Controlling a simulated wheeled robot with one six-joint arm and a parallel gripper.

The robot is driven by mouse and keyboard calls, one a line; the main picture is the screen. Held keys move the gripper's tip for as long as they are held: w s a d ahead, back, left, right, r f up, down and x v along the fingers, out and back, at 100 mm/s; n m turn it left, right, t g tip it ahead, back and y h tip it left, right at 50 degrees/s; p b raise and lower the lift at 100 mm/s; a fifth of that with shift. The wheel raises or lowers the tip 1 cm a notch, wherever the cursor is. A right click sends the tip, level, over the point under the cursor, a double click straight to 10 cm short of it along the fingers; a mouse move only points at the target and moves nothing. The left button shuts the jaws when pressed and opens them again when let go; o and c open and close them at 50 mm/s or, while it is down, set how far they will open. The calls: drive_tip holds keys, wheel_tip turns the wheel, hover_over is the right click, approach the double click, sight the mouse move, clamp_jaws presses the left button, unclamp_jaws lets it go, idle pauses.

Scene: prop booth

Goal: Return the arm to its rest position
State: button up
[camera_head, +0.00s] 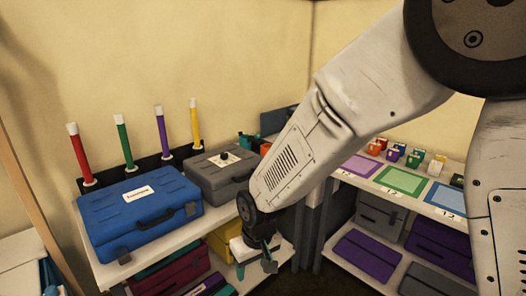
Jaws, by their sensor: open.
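My arm comes in from the upper right and reaches down to the middle of the picture. My gripper (256,268) hangs at its end, low in front of the left shelf's front edge. Its fingers look small and apart, with nothing seen between them. The arm hides part of the corner between the two shelves.
A blue case (112,226) and a grey case (209,184) lie on the left shelf, before red, green, purple and yellow sticks (161,133). The right shelf holds coloured mats (398,184) and small boxes (392,155). More cases (367,256) fill the lower levels.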

drive_tip(key=s+d+r+m, duration=0.2)
drive_tip(key=s+d+r, duration=0.5)
drive_tip(key=d, duration=0.2)
drive_tip(key=s+d+r+m, duration=0.2)
drive_tip(key=s+d+r, duration=0.5)
drive_tip(key=d, duration=0.3)
drive_tip(key=s+d+r+m+h, duration=0.1)
drive_tip(key=s+d+r+m, duration=0.1)
drive_tip(key=s+d+r, duration=0.4)
drive_tip(key=d+r, duration=0.1)
drive_tip(key=d, duration=0.3)
drive_tip(key=shift+s+r+m, duration=0.15)
drive_tip(key=shift+s+m, duration=0.15)
drive_tip(key=shift+s, duration=0.1)
